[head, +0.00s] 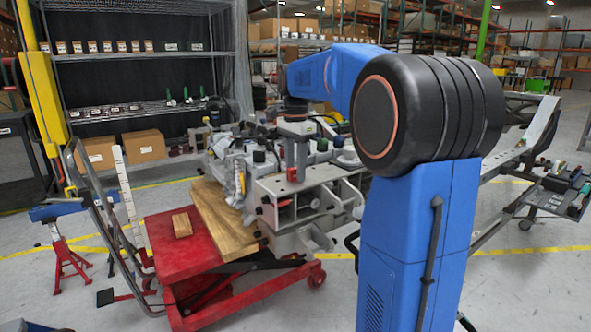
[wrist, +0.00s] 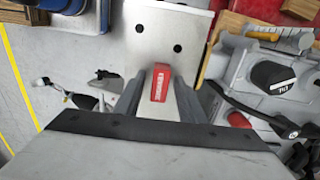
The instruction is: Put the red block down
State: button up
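The red block (wrist: 161,83) sits between the two dark fingertips of my gripper (wrist: 162,75) in the wrist view, with a finger against each side and white lettering on its face. In the head view the red block (head: 292,175) shows at the lower end of my gripper (head: 296,165), which points down over the grey chassis fixture (head: 325,176). My gripper is shut on the block. Whether the block's underside touches the fixture is hidden.
A grey plate with two holes (wrist: 165,22) lies just beyond the block in the wrist view. Round dark knobs and fittings (wrist: 272,76) crowd the right. A red cart (head: 185,250) holds wooden boards (head: 224,220) and a small wood block (head: 181,224). Shelves stand behind.

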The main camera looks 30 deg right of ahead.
notch_tip(320, 180, up, 12)
dwell(0.6)
jog(key=s+a+f+n+t, duration=0.1)
jog(key=s+a+f+n, duration=0.4)
jog(key=s+f, duration=0.4)
jog(key=s+a+f+n+t, duration=0.2)
jog(key=s+a+f+n, duration=0.3)
jog(key=s+f, duration=0.5)
jog(key=s+a+f+n+t, duration=0.1)
jog(key=s+a+f+n, duration=0.4)
jog(key=s+f+n, duration=0.2)
jog(key=s+f, duration=0.2)
jog(key=s, duration=0.2)
jog(key=shift+a+f+n+t, duration=0.3)
jog(key=shift+a+t, duration=0.1)
jog(key=shift+s, duration=0.1)
